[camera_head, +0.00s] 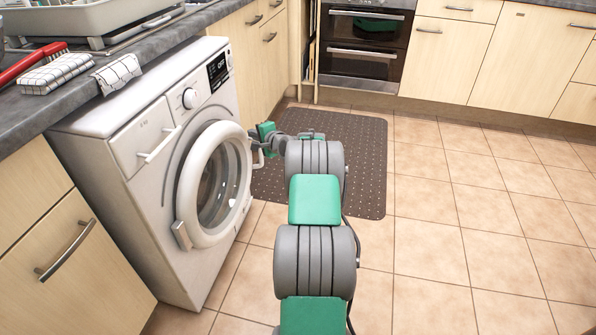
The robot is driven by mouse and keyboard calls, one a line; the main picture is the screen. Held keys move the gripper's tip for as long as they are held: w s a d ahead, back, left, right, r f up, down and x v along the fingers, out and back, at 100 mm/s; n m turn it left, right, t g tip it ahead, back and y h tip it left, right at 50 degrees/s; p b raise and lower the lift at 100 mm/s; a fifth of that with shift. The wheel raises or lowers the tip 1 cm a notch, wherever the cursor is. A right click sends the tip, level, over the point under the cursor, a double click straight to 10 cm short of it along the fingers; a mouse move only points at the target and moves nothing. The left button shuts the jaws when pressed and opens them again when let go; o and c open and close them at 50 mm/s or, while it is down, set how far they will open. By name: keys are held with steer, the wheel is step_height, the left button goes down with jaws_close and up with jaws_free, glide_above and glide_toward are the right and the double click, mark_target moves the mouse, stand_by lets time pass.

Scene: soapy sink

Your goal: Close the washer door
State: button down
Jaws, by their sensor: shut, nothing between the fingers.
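The white washer (160,175) stands under the counter at left. Its round door (190,185) has a white ring and dark glass. A grey hinge-like piece (182,235) is at its lower left. The ring stands out a little from the washer front; I cannot tell whether it is fully shut or slightly ajar. My gripper (264,142), with green and grey parts, is shut and empty beside the door's upper right edge, by the handle. I cannot tell whether it touches the door.
A dark dotted mat (355,165) lies on the tiled floor (440,250), which is open to the right. Wooden cabinets (450,58) and an oven (362,45) line the back.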

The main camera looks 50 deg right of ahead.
mark_target(243, 132)
steer(key=w, duration=0.2)
steer(key=w+a, duration=0.1)
steer(key=w, duration=0.1)
steer(key=shift+w+a, duration=0.15)
steer(key=shift+w, duration=0.1)
steer(key=shift+a, duration=0.2)
steer(key=shift+f, duration=0.1)
